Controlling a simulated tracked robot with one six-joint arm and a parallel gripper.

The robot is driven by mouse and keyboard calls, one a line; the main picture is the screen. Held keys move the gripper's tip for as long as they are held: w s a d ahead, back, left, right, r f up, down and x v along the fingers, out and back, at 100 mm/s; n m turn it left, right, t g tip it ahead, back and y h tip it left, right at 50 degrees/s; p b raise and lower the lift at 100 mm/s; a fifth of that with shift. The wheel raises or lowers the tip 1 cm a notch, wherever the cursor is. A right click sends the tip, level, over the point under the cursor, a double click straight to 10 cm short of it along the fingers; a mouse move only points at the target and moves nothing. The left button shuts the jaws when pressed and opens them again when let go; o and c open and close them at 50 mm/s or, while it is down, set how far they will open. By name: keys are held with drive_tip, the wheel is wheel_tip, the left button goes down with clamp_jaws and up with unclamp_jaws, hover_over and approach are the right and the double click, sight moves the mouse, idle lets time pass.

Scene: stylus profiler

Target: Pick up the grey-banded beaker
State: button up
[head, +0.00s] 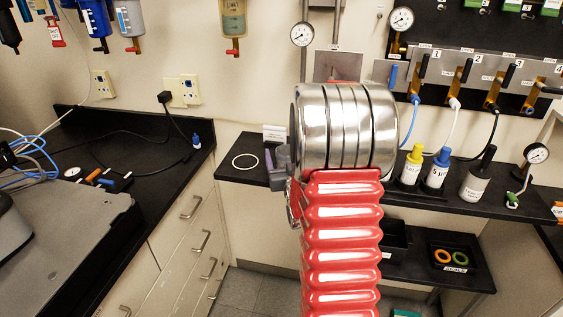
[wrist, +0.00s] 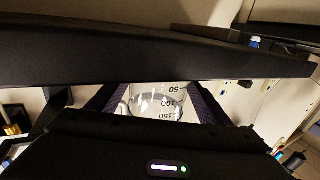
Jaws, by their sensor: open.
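A clear beaker (wrist: 156,104) with dark marks 50, 100 and 150 shows in the wrist view, in the gap between the fingers of my gripper (wrist: 152,94). My gripper is open, with one dark finger on each side of the beaker. Contact between fingers and glass cannot be made out. The beaker's upper and lower parts are hidden by dark parts across the view, and no grey band can be made out. In the head view my red, ribbed arm with its metal end covers the middle, and I cannot make out the beaker there.
In the head view a black shelf (head: 400,191) holds yellow-capped (head: 411,166), blue-capped (head: 437,169) and black-capped (head: 476,176) bottles right of my arm. A white ring (head: 245,161) lies on the shelf left of it. A lower tray (head: 462,262) holds coloured seals.

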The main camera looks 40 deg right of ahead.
drive_tip(key=shift+x, duration=0.8)
drive_tip(key=shift+s+d, duration=0.1)
drive_tip(key=shift+c, duration=0.2)
drive_tip(key=c, duration=1.1)
drive_tip(key=shift+r, duration=0.1)
wheel_tip(320, 180, up, 10)
idle(0.3)
